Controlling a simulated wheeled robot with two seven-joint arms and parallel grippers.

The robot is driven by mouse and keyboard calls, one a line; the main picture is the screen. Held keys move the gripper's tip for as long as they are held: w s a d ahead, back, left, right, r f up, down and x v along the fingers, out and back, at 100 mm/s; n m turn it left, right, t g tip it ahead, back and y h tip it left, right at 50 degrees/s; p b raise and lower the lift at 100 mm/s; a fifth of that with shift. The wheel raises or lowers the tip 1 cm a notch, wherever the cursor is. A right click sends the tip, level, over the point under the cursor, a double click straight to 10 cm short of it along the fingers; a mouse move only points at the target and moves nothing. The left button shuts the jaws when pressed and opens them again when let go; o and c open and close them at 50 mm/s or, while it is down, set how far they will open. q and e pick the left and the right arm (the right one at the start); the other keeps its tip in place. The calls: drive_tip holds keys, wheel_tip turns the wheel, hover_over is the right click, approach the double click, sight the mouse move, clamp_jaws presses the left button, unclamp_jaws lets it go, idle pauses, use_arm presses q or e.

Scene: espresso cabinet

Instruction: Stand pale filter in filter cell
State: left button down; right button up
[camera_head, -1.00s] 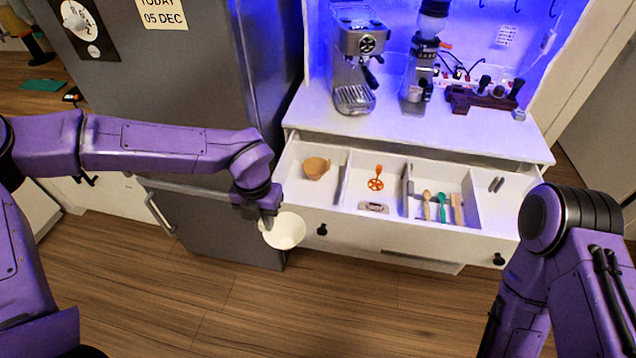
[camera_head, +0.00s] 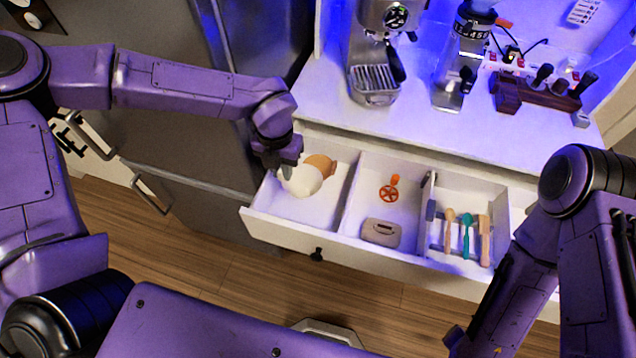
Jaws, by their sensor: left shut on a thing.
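The pale filter (camera_head: 302,183) is a cream-white cup shape. My left gripper (camera_head: 284,170) is shut on its upper left edge and holds it tilted, over or inside the left drawer compartment (camera_head: 275,205). A tan filter (camera_head: 324,163) sits at the back of this compartment. The pale filter overlaps it in the picture, and I cannot tell whether they touch or whether the pale one rests on the drawer floor. My right arm comes down at the right, with its gripper out of view.
The middle compartment holds an orange tool (camera_head: 390,189) and a grey-beige item (camera_head: 381,232). The right one holds a green spoon (camera_head: 467,235) and wooden utensils. Thin dividers separate them. An espresso machine (camera_head: 375,60) and grinder (camera_head: 461,65) stand on the counter behind.

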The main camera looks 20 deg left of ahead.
use_arm(q)
drive_tip(key=shift+w+f, duration=0.2)
drive_tip(key=shift+f, duration=0.85)
drive_tip(key=shift+f+b, duration=0.35)
drive_tip(key=shift+b, duration=0.15)
wheel_tip(320, 180, down, 10)
drive_tip(key=p, duration=0.2)
drive_tip(key=shift+s+r+p, duration=0.15)
drive_tip(key=shift+r+p, duration=0.1)
drive_tip(key=shift+p, duration=0.15)
drive_tip(key=shift+f, duration=0.35)
drive_tip(key=c, duration=1.1)
unclamp_jaws()
use_arm(e)
drive_tip(key=shift+w+r, duration=0.1)
drive_tip(key=shift+r, duration=0.3)
